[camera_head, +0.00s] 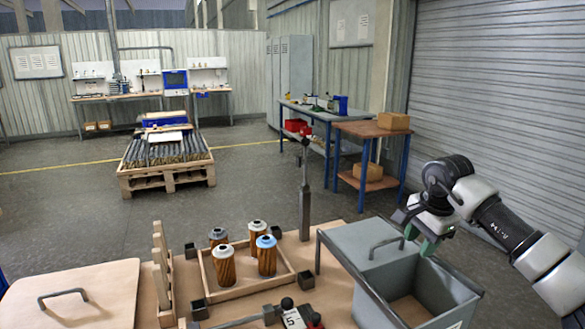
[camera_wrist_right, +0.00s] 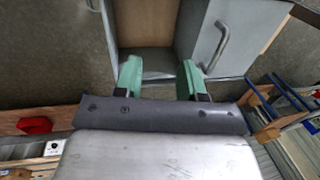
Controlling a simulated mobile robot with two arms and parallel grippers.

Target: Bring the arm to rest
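My right gripper (camera_head: 428,240) hangs above the grey metal box (camera_head: 455,318) at the right of the bench, with the arm coming in from the right. In the wrist view its two green fingers stand apart with nothing between them (camera_wrist_right: 160,76). The grey box is below and beyond them there, with an open compartment (camera_wrist_right: 147,60). My left gripper is in neither view.
A grey lid with a handle (camera_head: 372,246) covers the box's far part. A wooden rack (camera_head: 162,270), a dark post (camera_head: 305,205) and a tool with black and red knobs (camera_head: 290,316) stand on the bench. A wooden panel with a handle (camera_head: 85,298) is at the left.

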